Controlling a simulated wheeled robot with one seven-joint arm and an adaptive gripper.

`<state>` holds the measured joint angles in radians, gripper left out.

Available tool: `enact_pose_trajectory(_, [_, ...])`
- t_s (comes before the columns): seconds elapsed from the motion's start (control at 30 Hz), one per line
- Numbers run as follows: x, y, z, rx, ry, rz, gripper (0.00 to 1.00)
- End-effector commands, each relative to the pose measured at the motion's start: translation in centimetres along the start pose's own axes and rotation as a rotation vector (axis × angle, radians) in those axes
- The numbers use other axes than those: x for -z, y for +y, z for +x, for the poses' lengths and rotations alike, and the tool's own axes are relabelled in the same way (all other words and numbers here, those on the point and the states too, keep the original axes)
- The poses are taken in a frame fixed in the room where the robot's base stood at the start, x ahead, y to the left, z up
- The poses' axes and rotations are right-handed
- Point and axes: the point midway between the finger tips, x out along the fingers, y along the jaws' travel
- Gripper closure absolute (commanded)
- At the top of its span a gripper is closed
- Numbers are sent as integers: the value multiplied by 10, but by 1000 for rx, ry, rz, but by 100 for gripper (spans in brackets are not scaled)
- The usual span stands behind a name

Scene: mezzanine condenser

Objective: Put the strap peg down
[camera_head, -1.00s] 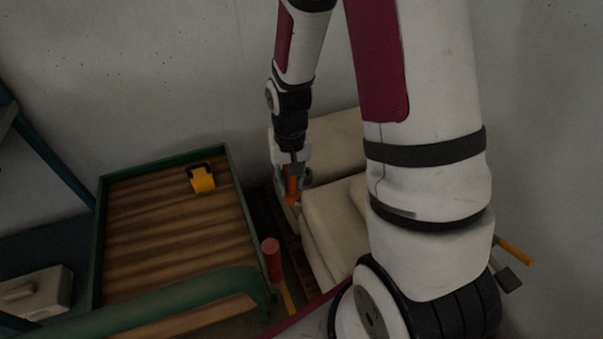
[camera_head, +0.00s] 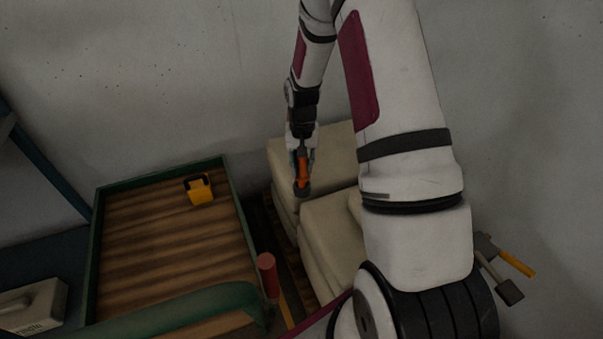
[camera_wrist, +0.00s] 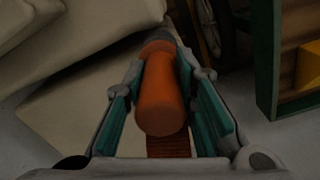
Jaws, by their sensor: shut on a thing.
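The strap peg (camera_head: 301,168) is an orange cylinder with a dark grey end. My gripper (camera_head: 302,160) is shut on it and holds it above the gap beside the cream sacks, with the dark end pointing down. In the wrist view the orange peg (camera_wrist: 162,95) lies between the two teal-padded fingers of my gripper (camera_wrist: 168,100). Its dark end points away from the camera. I cannot tell from these views whether the peg touches anything below.
Cream sacks (camera_head: 330,222) are stacked beside and behind the gripper. A green-rimmed wooden tray (camera_head: 98,235) to the left holds a yellow padlock-like block (camera_head: 199,190) and has much bare room. A red-handled tool (camera_head: 267,275) stands at its right edge. Tools (camera_head: 505,270) hang at right.

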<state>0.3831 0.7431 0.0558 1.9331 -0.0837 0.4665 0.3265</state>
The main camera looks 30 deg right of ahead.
Motion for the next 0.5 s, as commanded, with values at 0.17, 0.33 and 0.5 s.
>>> enact_pose_trajectory(0.17, [11,0,3,-1,-1,-1,100])
enact_pose_trajectory(0.33, [10,0,22,-1,-3,-2,100])
enact_pose_trajectory(0.5, [10,0,37,0,-1,0,100])
